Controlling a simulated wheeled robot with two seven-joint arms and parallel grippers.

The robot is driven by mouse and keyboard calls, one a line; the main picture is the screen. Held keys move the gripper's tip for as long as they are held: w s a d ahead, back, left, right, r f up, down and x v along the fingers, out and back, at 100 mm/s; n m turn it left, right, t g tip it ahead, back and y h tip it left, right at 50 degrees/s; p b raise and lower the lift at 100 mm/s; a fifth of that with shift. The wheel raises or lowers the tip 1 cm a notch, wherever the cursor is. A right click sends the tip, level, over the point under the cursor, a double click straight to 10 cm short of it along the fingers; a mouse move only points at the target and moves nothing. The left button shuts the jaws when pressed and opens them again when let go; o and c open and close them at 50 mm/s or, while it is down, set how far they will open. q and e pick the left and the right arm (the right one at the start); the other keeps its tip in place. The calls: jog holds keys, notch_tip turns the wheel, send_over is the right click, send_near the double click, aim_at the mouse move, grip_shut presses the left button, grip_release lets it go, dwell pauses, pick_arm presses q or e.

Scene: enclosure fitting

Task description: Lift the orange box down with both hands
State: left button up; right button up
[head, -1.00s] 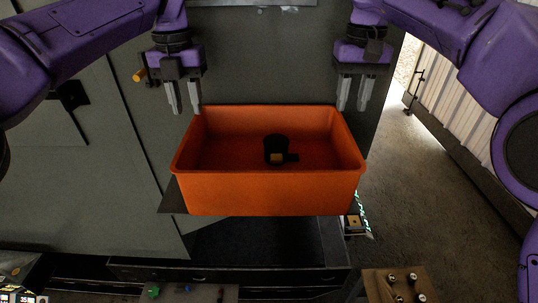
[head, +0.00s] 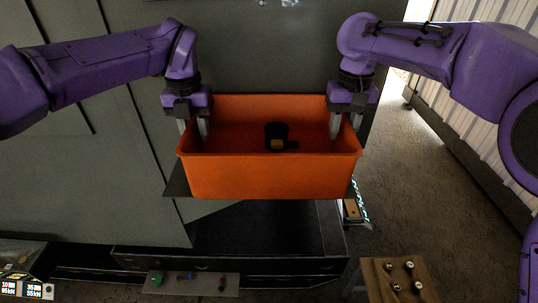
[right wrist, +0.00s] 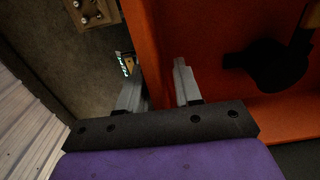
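The orange box (head: 270,177) sits on a dark ledge, open side up. A black round item with a yellow patch (head: 277,137) lies inside it. My left gripper (head: 194,130) is open at the box's left wall, one finger outside and one inside. My right gripper (head: 345,125) is open at the right wall in the same way. In the right wrist view the right gripper's fingers (right wrist: 158,92) stand apart, with the orange wall (right wrist: 146,40) between them. The box's underside is hidden.
The ledge's grey corner (head: 176,182) shows under the box's left side. Below are a dark cabinet (head: 270,235), a strip with small coloured parts (head: 194,284) and a brown block with several knobs (head: 398,280). A grey panel (head: 265,45) stands behind. Floor is clear at right.

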pick_arm(q)
jog(key=shift+w+f, duration=0.3)
pick_arm(e)
jog(key=shift+w+f, duration=0.3)
pick_arm(q)
grip_shut()
pick_arm(e)
grip_shut()
pick_arm(q)
jog(key=shift+r, duration=0.1)
pick_arm(e)
jog(key=shift+r, duration=0.1)
dwell(0.5)
